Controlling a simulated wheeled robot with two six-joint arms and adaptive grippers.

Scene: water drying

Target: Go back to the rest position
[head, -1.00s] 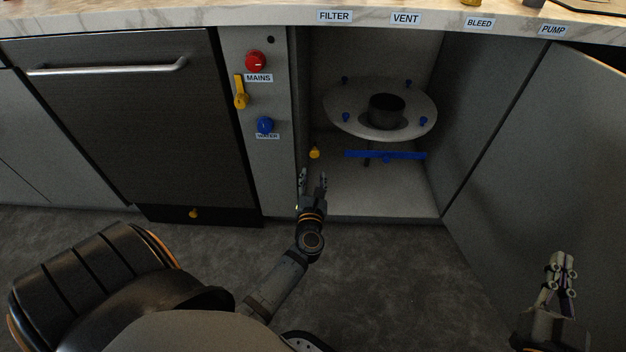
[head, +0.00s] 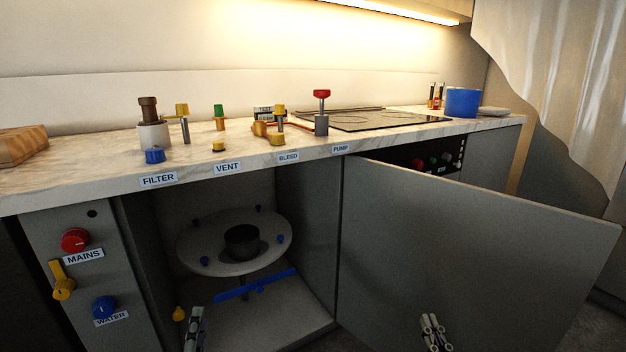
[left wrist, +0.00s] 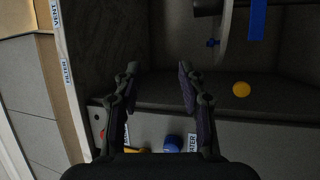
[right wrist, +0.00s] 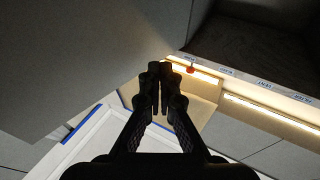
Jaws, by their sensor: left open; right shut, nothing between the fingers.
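My left gripper (head: 194,330) shows at the bottom of the head view, in front of the open cabinet's floor. In the left wrist view its two fingers (left wrist: 157,75) are spread apart with nothing between them. My right gripper (head: 434,333) is at the bottom of the head view, in front of the open cabinet door (head: 460,240). In the right wrist view its fingers (right wrist: 155,75) are pressed together and empty. Neither gripper appears to touch anything. Most of both arms is out of the head view.
The cabinet holds a round plate (head: 195,238) with a dark cup (head: 242,241), a blue bar (head: 260,284) and a yellow knob (head: 179,313). The panel at left has a red knob (head: 75,240), a yellow handle (head: 62,281) and a blue knob (head: 104,307). Valves stand on the counter (head: 60,182).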

